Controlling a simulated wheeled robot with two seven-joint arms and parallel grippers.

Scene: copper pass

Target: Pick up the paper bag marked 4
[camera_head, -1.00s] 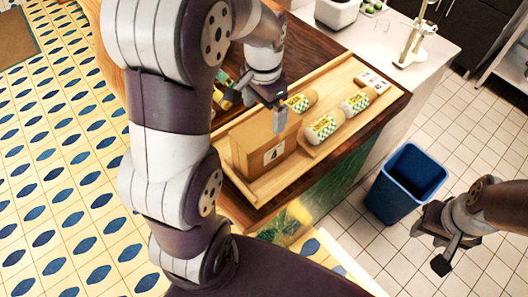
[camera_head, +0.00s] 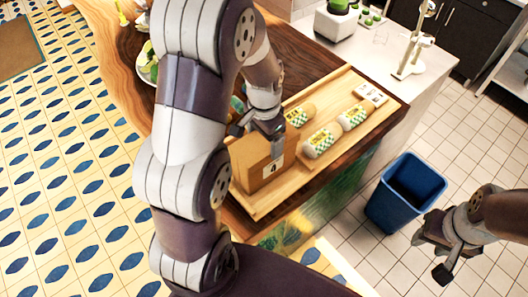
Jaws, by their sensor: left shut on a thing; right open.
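The brown paper bag marked 4 (camera_head: 258,172) stands upright at the near left end of a wooden tray (camera_head: 262,209) on the counter. The arm hides part of the bag's left side. I cannot tell whether the bag is clear of the tray. My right gripper (camera_head: 436,258) is open and empty, out over the floor at the lower right.
Several wrapped rolls (camera_head: 321,141) lie on the tray right of the bag, with small white cards (camera_head: 371,94) at its far end. A blue bin (camera_head: 406,190) stands on the floor beside the counter.

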